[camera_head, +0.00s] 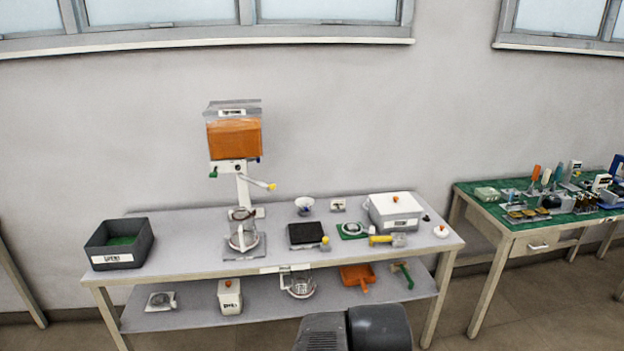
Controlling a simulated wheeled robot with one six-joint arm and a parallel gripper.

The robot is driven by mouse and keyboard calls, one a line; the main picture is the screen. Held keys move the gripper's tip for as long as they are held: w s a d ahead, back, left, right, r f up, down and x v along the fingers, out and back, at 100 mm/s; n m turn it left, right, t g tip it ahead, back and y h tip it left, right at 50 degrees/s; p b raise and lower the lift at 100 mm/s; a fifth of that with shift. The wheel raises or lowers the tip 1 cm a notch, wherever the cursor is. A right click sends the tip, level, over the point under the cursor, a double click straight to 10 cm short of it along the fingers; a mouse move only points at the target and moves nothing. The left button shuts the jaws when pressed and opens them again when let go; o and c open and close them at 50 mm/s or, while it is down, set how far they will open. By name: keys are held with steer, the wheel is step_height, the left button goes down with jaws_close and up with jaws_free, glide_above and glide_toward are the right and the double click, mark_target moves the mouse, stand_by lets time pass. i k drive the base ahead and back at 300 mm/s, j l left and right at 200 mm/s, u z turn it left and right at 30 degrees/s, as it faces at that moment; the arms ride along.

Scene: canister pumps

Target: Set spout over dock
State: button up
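A dispenser with an orange canister (234,139) stands at the back left of the bench. Below the canister, a thin white arm with a yellow tip (271,186) points right and slightly down; it may be the spout. A green knob (213,174) is on the left side. A clear glass vessel (243,238) stands under the dispenser on a grey plate (245,254). I cannot tell which part is the dock. A dark part of my arm (375,328) shows at the bottom edge; my gripper's fingers are not seen.
The grey bench (180,233) also holds a dark labelled bin (118,246), a black pad (305,233), a white box (394,211) and small items. A lower shelf (195,309) carries more. A green-topped table (490,205) with many tools stands right.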

mark_target(259, 185)
steer(key=i+j+u, duration=0.1)
steer(key=i+u, duration=0.3)
steer(key=i, duration=1.4)
